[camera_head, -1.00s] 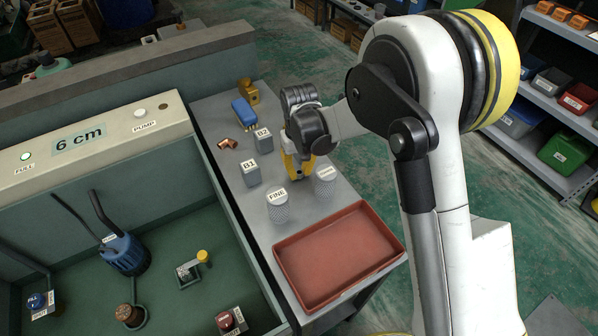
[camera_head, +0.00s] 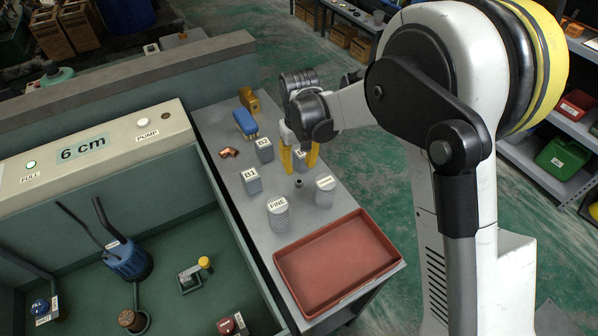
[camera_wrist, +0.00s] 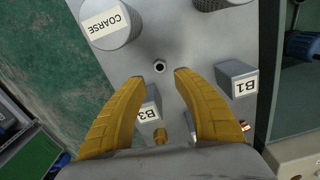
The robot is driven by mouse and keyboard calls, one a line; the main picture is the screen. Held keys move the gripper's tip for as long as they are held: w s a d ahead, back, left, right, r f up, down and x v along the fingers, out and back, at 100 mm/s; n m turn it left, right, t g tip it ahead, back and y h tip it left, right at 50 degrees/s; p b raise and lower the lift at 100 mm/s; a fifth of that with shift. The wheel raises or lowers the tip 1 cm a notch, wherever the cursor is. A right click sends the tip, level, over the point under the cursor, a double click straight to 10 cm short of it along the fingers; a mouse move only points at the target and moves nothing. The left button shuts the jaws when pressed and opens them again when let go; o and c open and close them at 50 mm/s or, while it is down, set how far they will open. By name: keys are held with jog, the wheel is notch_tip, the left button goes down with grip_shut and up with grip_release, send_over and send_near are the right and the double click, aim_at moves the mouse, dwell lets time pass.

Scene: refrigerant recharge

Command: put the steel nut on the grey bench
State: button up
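The steel nut (camera_head: 299,183) is a small dark ring-like piece standing on the grey bench (camera_head: 304,222), in front of block B3 and near the COARSE jar. It also shows in the wrist view (camera_wrist: 159,66), with its hole facing up, just beyond the fingertips. My gripper (camera_head: 300,168) has its yellow fingers spread apart with nothing between the tips. In the wrist view my gripper (camera_wrist: 160,76) is open, and the nut is clear of both fingers. Part of block B3 (camera_head: 299,160) is hidden behind the fingers.
The FINE jar (camera_head: 278,216) and COARSE jar (camera_head: 325,192) stand near the nut. Blocks B1 (camera_head: 252,182) and B2 (camera_head: 264,151), a copper elbow (camera_head: 229,153) and a blue item (camera_head: 245,122) stand farther left. An empty red tray (camera_head: 338,262) fills the bench's near end.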

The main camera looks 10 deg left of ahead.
aim_at(299, 181)
jog(key=s+d+r+m+t+p, duration=0.1)
jog(key=s+d+r, duration=0.2)
jog(key=d+r, duration=0.5)
jog(key=s+d+r+m+t, duration=0.25)
jog(key=d+r, duration=0.35)
jog(key=r, duration=0.4)
jog(key=s+d+r+m+t, duration=0.2)
jog(key=s+d+t, duration=0.1)
jog(key=s+d, duration=0.9)
jog(key=shift+s+d+t, duration=0.25)
jog(key=shift+s+t, duration=0.1)
jog(key=shift+s, duration=0.6)
